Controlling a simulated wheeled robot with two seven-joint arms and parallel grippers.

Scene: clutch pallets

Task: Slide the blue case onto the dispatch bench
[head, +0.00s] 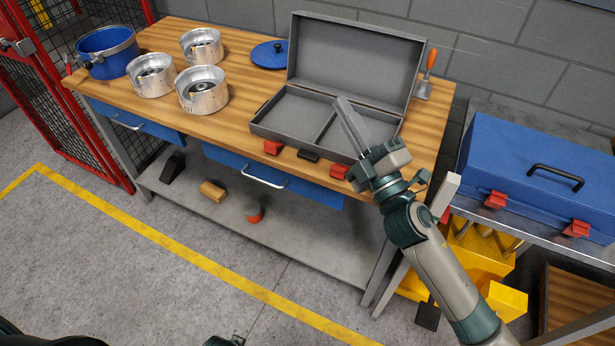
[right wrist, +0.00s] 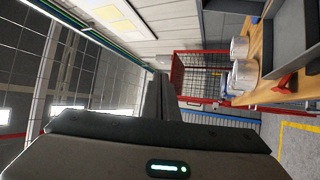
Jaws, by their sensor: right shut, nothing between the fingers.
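The blue case (head: 535,165) is closed, with a black handle and red latches, and lies on a grey-topped bench (head: 590,250) at the right of the head view. A wooden-topped workbench (head: 235,135) stands to its left; no label shows which is the dispatch bench. My right gripper (head: 345,105) is shut and empty, left of the blue case and apart from it, in front of an open grey case (head: 350,62). Its closed fingers also show in the right wrist view (right wrist: 162,95). A dark part of mine, perhaps the left gripper (head: 226,341), is mostly cut off by the bottom edge.
The workbench holds several metal parts (head: 203,92), a blue pot (head: 108,55), a blue lid (head: 270,54) and an orange-handled tool (head: 430,65). Yellow bins (head: 475,260) sit below the grey-topped bench. A red mesh cage (head: 75,105) stands left. The front floor is clear.

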